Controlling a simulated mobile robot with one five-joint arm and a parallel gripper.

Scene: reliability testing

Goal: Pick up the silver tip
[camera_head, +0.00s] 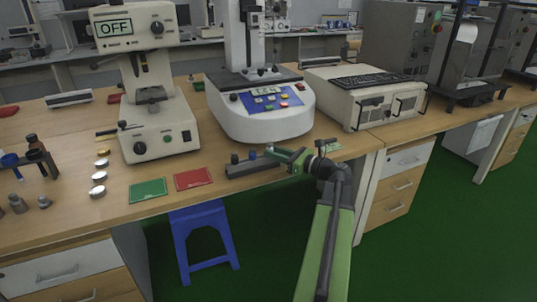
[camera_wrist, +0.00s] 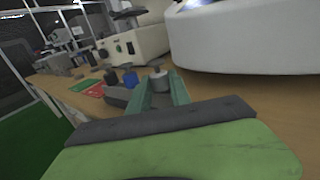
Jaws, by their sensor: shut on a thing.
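The silver tip (camera_wrist: 158,77) stands at the end of my gripper in the wrist view, with a round pale top and a thin stem. My gripper (camera_wrist: 161,88) is shut on it, with the green fingers on either side. In the head view, my gripper (camera_head: 271,152) is at the right end of a dark holder (camera_head: 238,171) near the front edge of the bench. A blue tip (camera_wrist: 130,78) and a dark tip (camera_wrist: 110,77) stand to the left in this holder. I cannot tell whether the silver tip touches the holder.
A white machine (camera_head: 264,122) with a button panel stands just behind the holder. Red (camera_head: 194,179) and green (camera_head: 148,190) cards lie to the left. A microscope-like device (camera_head: 158,137) marked OFF stands behind them. A beige box (camera_head: 365,102) is at the right. A blue stool (camera_head: 203,240) is below.

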